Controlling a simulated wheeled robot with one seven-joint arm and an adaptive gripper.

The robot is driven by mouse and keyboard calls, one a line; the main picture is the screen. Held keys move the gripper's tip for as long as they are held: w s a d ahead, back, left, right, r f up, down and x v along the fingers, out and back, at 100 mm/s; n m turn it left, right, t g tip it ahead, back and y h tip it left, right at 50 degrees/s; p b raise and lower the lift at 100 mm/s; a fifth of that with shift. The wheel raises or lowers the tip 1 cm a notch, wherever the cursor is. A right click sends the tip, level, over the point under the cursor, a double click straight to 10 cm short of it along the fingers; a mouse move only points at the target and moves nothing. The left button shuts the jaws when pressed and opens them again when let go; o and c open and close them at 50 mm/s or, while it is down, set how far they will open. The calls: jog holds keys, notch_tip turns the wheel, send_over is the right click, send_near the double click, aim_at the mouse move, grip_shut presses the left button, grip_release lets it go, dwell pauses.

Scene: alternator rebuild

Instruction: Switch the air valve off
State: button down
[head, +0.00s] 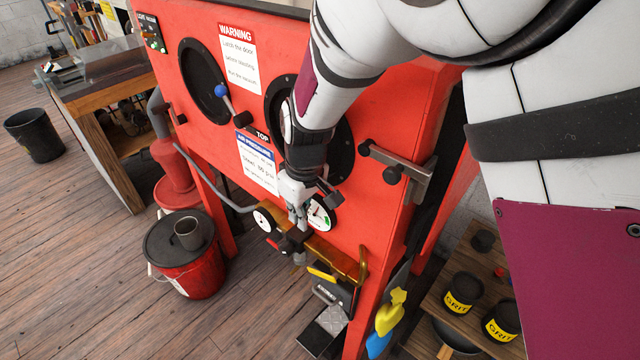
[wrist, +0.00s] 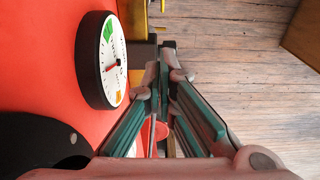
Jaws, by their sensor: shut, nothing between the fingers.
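The brass air pipe (head: 335,255) runs along the lower front of the red cabinet. A yellow lever-like piece (head: 321,272) shows just below it; I cannot tell for certain whether it is the valve handle. My gripper (head: 300,256) points down in front of the pipe, close to a dark fitting on it. In the wrist view the fingers (wrist: 167,50) are together, with nothing between them. The tips lie by a dark block (wrist: 139,52) beside the brass pipe (wrist: 141,15); I cannot tell whether they touch it. My gripper partly hides the fittings.
A round gauge (head: 321,214) sits on the cabinet (head: 380,235) right beside my gripper, and also shows in the wrist view (wrist: 112,60). A smaller gauge (head: 264,220) is to its left. A red bucket (head: 190,268) stands on the floor. A blue-knobbed lever (head: 222,90) sticks out above.

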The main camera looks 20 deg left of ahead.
jog(key=shift+s+d+r+p, duration=0.15)
jog(key=shift+d+p, duration=0.2)
jog(key=shift+p, duration=0.2)
send_over(323, 273)
jog(key=w+a, duration=0.3)
jog(key=a, duration=0.3)
notch_tip(323, 273, down, 10)
jog(key=shift+s+d, duration=0.1)
jog(key=shift+s+d+f+p, duration=0.15)
jog(key=shift+d+f, duration=0.1)
jog(key=shift+f, duration=0.35)
jog(key=shift+s+d+f+p, duration=0.1)
jog(key=shift+d+f+p, duration=0.15)
jog(key=shift+f, duration=0.3)
jog(key=shift+s+d+f+p, duration=0.1)
jog(key=shift+d+f, duration=0.2)
jog(key=shift+f, duration=0.3)
